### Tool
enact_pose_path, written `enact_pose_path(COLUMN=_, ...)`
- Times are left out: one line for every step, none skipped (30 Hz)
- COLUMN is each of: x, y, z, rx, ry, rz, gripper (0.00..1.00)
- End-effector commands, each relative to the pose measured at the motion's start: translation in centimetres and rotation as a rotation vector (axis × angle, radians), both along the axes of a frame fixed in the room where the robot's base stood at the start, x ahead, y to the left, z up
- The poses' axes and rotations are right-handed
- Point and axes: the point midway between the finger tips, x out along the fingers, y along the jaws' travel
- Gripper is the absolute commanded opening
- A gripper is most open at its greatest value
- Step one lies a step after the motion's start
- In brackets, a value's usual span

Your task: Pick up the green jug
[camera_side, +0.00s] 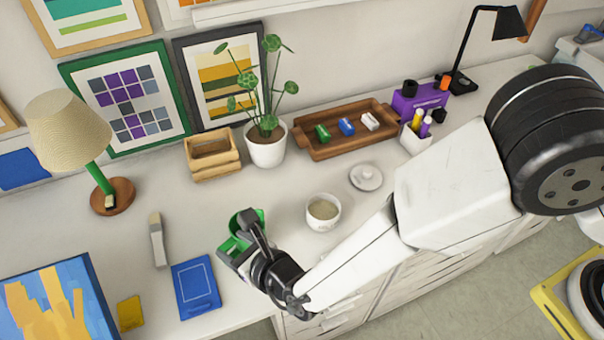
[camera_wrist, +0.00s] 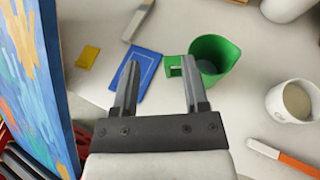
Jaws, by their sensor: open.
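The green jug (camera_wrist: 218,55) stands on the white table in the wrist view, its open top and dark inside showing. Its square handle (camera_wrist: 173,66) points left. My gripper (camera_wrist: 160,72) is open and empty, with the right finger overlapping the jug's lower left side in the picture and the left finger over the blue book. The handle shows between the fingers, nearer the right one. I cannot tell whether a finger touches the jug. In the side view my gripper (camera_side: 243,232) largely hides the jug (camera_side: 235,222), and only green parts show around it.
A white cup (camera_side: 323,212) of pale liquid stands right of the jug. A blue book (camera_side: 196,287), a brush (camera_side: 157,240) and a yellow pad (camera_side: 130,313) lie to the left. A potted plant (camera_side: 266,148) and a wooden tray (camera_side: 345,145) stand behind. A painting (camera_wrist: 35,85) rises at left.

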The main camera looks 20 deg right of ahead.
Motion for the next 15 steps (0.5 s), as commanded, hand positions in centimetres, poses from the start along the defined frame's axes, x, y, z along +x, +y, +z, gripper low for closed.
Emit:
enact_pose_path(x=0.0, y=-0.1, z=-1.8, rx=-0.006, ry=0.002, rz=0.000, gripper=0.57)
enact_pose_path(x=0.0, y=-0.1, z=-2.6, rx=-0.005, ry=0.002, rz=0.001, gripper=0.57)
enact_pose_path(x=0.0, y=-0.1, z=-3.7, rx=-0.005, ry=0.002, rz=0.000, gripper=0.57)
enact_pose_path(x=0.0, y=-0.1, z=-4.5, rx=-0.005, ry=0.002, rz=0.000, gripper=0.57)
enact_pose_path(x=0.0, y=-0.1, z=-5.3, rx=-0.005, ry=0.001, rz=-0.001, gripper=0.57)
enact_pose_path(x=0.0, y=-0.1, z=-6.3, rx=-0.004, ry=0.002, rz=-0.001, gripper=0.57)
enact_pose_path(x=0.0, y=-0.1, z=-7.0, rx=-0.003, ry=0.002, rz=-0.001, gripper=0.57)
enact_pose_path(x=0.0, y=-0.1, z=-7.7, rx=-0.003, ry=0.002, rz=0.000, gripper=0.57)
enact_pose_path(x=0.0, y=-0.1, z=-8.4, rx=-0.003, ry=0.001, rz=0.000, gripper=0.57)
enact_pose_path(x=0.0, y=-0.1, z=-9.0, rx=-0.003, ry=0.002, rz=0.000, gripper=0.57)
enact_pose_path(x=0.0, y=0.0, z=-9.4, rx=-0.002, ry=0.000, rz=-0.001, gripper=0.57)
enact_pose_path(x=0.0, y=0.0, z=-10.0, rx=-0.002, ry=0.000, rz=-0.001, gripper=0.57)
enact_pose_path(x=0.0, y=0.0, z=-10.3, rx=0.000, ry=0.000, rz=-0.001, gripper=0.57)
enact_pose_path(x=0.0, y=0.0, z=-10.6, rx=0.000, ry=0.000, rz=-0.001, gripper=0.57)
enact_pose_path(x=0.0, y=0.0, z=-10.9, rx=0.000, ry=0.000, rz=-0.001, gripper=0.57)
